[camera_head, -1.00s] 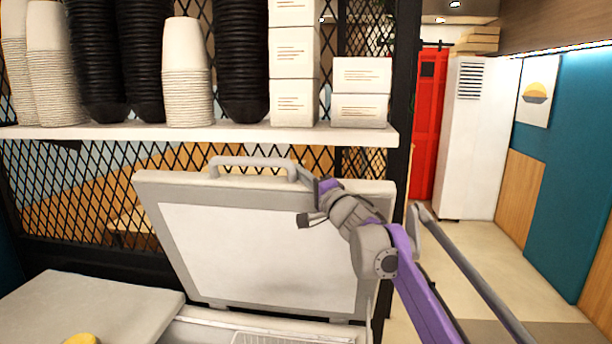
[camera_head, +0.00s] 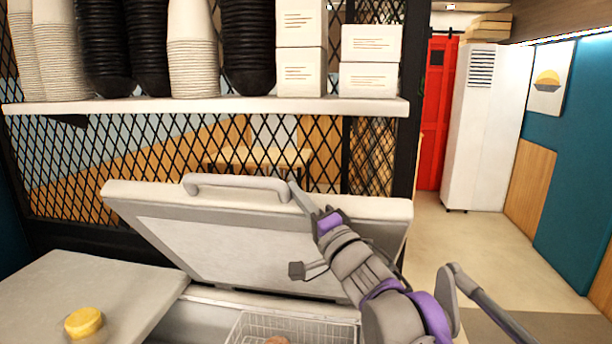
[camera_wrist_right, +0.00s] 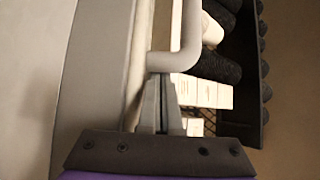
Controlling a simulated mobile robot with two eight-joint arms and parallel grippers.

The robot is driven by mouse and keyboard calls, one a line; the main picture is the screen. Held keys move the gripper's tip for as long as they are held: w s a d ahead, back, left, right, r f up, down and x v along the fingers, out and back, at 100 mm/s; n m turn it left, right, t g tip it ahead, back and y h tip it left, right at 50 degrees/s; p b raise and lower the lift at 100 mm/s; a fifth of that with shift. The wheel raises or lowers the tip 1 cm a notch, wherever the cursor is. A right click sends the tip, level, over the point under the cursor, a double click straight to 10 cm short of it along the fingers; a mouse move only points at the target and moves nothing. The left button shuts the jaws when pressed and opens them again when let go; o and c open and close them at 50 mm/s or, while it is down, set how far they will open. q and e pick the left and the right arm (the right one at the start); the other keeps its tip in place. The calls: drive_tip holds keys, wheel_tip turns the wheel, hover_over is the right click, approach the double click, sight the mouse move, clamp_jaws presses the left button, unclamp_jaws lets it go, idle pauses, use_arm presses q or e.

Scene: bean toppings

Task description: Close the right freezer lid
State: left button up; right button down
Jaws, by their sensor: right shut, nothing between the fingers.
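The right freezer lid (camera_head: 215,250) is a grey panel with a pale inner face, partly open and tilted toward me. Its curved grey handle (camera_head: 238,184) runs along the upper edge; the handle also shows in the right wrist view (camera_wrist_right: 188,55). My right gripper (camera_head: 298,194) is at the right end of the handle, by the lid's upper edge. Its fingers (camera_wrist_right: 160,103) are shut with nothing between them, very close to the handle; I cannot tell whether they touch. My left gripper is not in view.
The left freezer lid (camera_head: 60,285) lies flat, with a yellow-topped object (camera_head: 84,322) on it. A wire basket (camera_head: 250,328) shows inside the opening. A white shelf (camera_head: 215,107) with stacked cups, bowls and boxes stands behind the lid. Open floor (camera_head: 470,240) lies to the right.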

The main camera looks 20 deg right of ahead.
drive_tip(key=s+a+f+n+t+y+b, duration=0.1)
drive_tip(key=s+a+f+n+y+b, duration=0.3)
drive_tip(key=s+f, duration=0.55)
drive_tip(key=s+a+f+n+y+b, duration=0.2)
drive_tip(key=s+a+f+b, duration=0.35)
drive_tip(key=s+f, duration=0.35)
use_arm(q)
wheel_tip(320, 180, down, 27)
drive_tip(key=b, duration=1.4)
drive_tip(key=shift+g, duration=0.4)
use_arm(e)
drive_tip(key=s+a+f+n+g+y, duration=0.1)
drive_tip(key=s+f+n+y, duration=0.2)
drive_tip(key=f, duration=0.9)
drive_tip(key=s+a+f+n+y, duration=0.2)
drive_tip(key=s+f+n, duration=0.2)
drive_tip(key=f, duration=0.9)
drive_tip(key=shift+s+a+g+y, duration=0.2)
drive_tip(key=shift+s+g+y, duration=0.05)
drive_tip(key=shift+g+y, duration=0.15)
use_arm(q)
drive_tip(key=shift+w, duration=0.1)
